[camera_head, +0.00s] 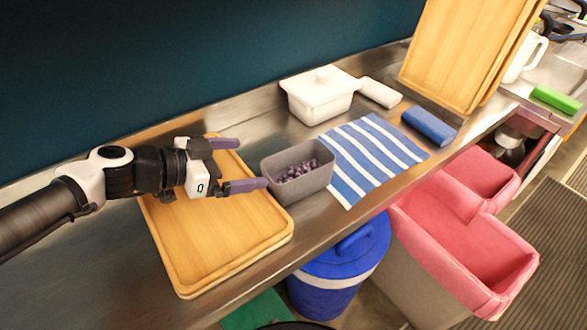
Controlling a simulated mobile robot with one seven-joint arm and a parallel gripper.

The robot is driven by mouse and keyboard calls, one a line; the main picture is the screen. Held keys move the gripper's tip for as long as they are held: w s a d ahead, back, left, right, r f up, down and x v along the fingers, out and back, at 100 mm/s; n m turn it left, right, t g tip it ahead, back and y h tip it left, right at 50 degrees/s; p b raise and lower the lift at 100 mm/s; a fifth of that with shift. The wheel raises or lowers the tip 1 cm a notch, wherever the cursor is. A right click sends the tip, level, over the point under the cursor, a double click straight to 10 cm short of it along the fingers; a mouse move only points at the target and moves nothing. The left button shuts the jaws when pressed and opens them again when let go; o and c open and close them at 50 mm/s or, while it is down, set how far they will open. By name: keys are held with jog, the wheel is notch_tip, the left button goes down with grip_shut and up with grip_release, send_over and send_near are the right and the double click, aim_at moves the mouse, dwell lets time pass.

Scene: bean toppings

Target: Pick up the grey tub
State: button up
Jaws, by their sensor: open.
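The grey tub (301,186) stands on the steel counter, between the wooden tray and the striped cloth, and holds dark purple beans (296,171). My gripper (252,164) reaches in from the left above the wooden tray, just left of the tub. Its two purple-grey fingers are apart and point right toward the tub, with nothing held between them. The nearer fingertip overlaps the tub's left edge in the picture; I cannot tell whether it touches.
A wooden tray (200,262) lies below my gripper. A white lidded container (322,104) stands behind the tub. A blue-striped cloth (372,150), a blue block (429,127) and an upright wooden board (463,50) are to the right. A blue bucket (335,290) and pink-topped bins (455,235) stand below the counter.

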aim_at(292, 160)
jog(key=p+x, duration=0.1)
jog(key=x, duration=0.5)
jog(key=shift+d+f, duration=0.1)
jog(key=shift+d, duration=0.25)
jog(key=x, duration=0.2)
jog(key=p+x, duration=0.1)
jog(key=x, duration=0.1)
jog(key=shift+s+d+p, duration=0.2)
jog(key=shift+d+p, duration=0.1)
jog(key=shift+w+d+f, duration=0.3)
jog(key=shift+w+d, duration=0.05)
jog(key=shift+d, duration=0.05)
jog(key=shift+c, duration=0.4)
jog(key=c, duration=1)
jog(key=shift+r, duration=0.1)
jog(key=shift+c, duration=0.2)
